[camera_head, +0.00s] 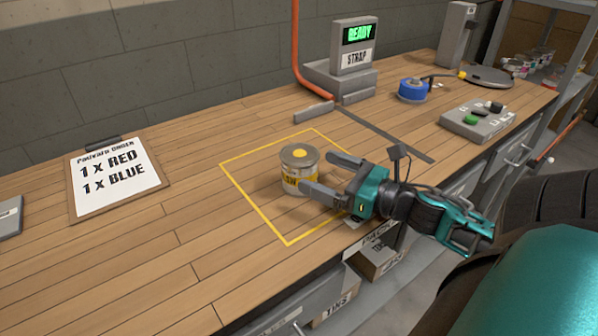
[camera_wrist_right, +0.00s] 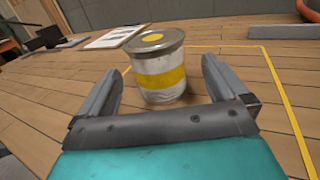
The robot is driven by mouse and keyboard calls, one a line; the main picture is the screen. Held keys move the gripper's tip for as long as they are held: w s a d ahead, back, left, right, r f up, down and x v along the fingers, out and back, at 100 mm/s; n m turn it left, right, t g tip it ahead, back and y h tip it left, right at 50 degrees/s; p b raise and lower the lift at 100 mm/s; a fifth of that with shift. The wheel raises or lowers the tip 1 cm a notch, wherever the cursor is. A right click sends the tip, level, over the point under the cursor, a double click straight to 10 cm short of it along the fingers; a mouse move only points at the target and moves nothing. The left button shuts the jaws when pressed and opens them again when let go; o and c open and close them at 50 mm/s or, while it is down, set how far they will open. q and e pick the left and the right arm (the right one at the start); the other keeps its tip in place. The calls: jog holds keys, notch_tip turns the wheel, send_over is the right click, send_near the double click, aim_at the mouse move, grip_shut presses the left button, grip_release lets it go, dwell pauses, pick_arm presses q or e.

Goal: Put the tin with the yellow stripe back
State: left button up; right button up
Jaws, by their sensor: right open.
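The tin with the yellow stripe (camera_head: 299,171) stands upright on the wooden bench, inside a yellow outlined square. It has a grey lid with a yellow dot. My right gripper (camera_head: 333,175) is open, with its fingers pointing at the tin. In the right wrist view the tin (camera_wrist_right: 158,72) stands ahead, between and slightly beyond the two fingertips (camera_wrist_right: 160,78). I cannot tell whether a finger touches it. My left gripper is not in view.
A clipboard (camera_head: 115,178) reading 1 x RED, 1 x BLUE lies to the left. A strap machine (camera_head: 345,70) with a READY display stands at the back. A button box (camera_head: 478,120) and blue tape roll (camera_head: 412,90) are to the right. Small tins (camera_head: 520,66) stand far right.

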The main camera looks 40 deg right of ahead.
aim_at(299, 161)
jog(key=shift+x, duration=2.95)
jog(key=shift+a+r, duration=0.15)
jog(key=shift+a, duration=0.05)
jog(key=shift+s, duration=0.1)
jog(key=c, duration=1.1)
jog(key=shift+c, duration=0.6)
jog(key=shift+r, duration=0.25)
